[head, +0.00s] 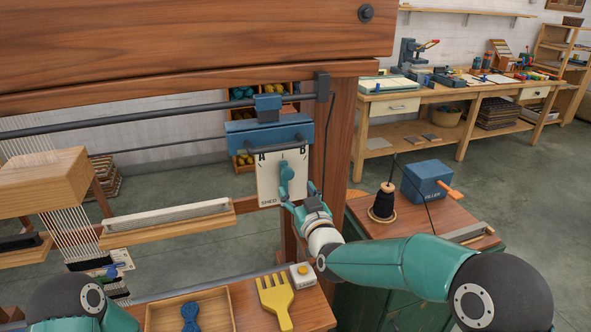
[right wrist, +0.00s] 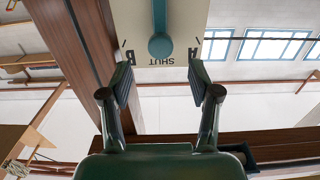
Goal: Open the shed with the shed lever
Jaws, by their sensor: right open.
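The shed lever (head: 287,173) is a teal lever with a round knob on a white plate (head: 268,187) marked A, B and SHED, fixed under a blue housing on the loom. The plate and lever also show upside down in the right wrist view, where the lever's knob (right wrist: 160,46) lies by the word SHUT, midway between B and A. My right gripper (head: 294,200) is open just below and in front of the plate. In the right wrist view its fingers (right wrist: 160,78) are spread to either side of the knob's line, with nothing between them. My left gripper is out of view.
The loom's wooden post (head: 333,150) stands right of the plate. A yellow comb (head: 276,302), a small white box with a yellow button (head: 303,275) and a tray with blue yarn (head: 218,295) lie below. A black thread cone (head: 384,202) and blue box (head: 428,182) stand right.

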